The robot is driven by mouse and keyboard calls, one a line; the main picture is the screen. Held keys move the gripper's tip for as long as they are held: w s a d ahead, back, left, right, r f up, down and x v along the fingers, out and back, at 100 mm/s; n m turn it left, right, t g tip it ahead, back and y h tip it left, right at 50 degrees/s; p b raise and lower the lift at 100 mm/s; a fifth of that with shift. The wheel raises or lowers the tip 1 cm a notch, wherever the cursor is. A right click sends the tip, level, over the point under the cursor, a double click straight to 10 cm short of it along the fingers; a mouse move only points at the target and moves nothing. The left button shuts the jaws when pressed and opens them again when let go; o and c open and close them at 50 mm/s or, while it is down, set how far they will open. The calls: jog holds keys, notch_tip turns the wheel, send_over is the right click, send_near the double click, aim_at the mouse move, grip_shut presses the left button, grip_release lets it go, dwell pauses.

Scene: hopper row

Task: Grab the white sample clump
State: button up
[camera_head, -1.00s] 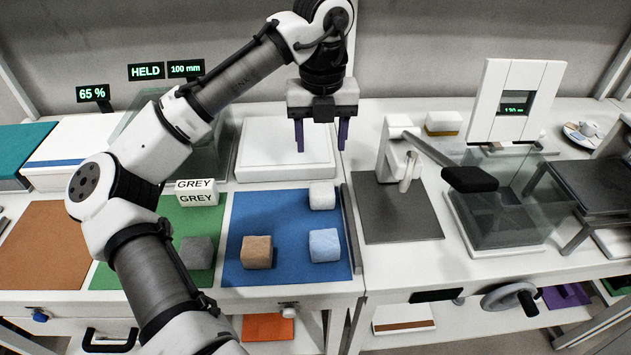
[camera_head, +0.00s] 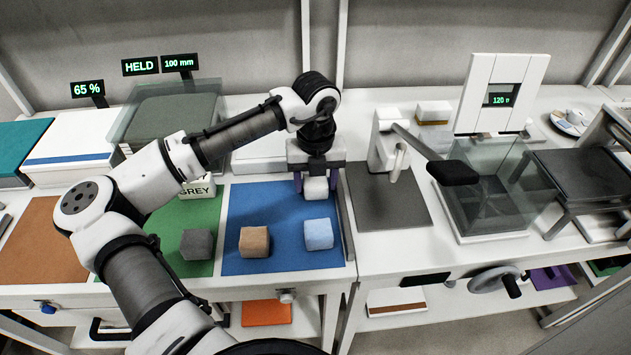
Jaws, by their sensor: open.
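The white sample clump (camera_head: 316,188) is a small pale cube at the back right of the blue mat (camera_head: 275,205). My gripper (camera_head: 316,184) points down over it, with one purple finger on each side of the clump. The jaws are open. Whether the fingers touch the clump cannot be told. The upper part of the clump is partly hidden by the gripper.
On the blue mat, a light blue cube (camera_head: 318,234) sits in front of the clump and a brown cube (camera_head: 254,242) to the left. A grey cube (camera_head: 196,245) lies on the green mat (camera_head: 200,215). A dark upright strip (camera_head: 346,222) borders the blue mat's right edge.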

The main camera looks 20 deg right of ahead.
jog(key=shift+f, duration=0.15)
jog(key=c, duration=0.6)
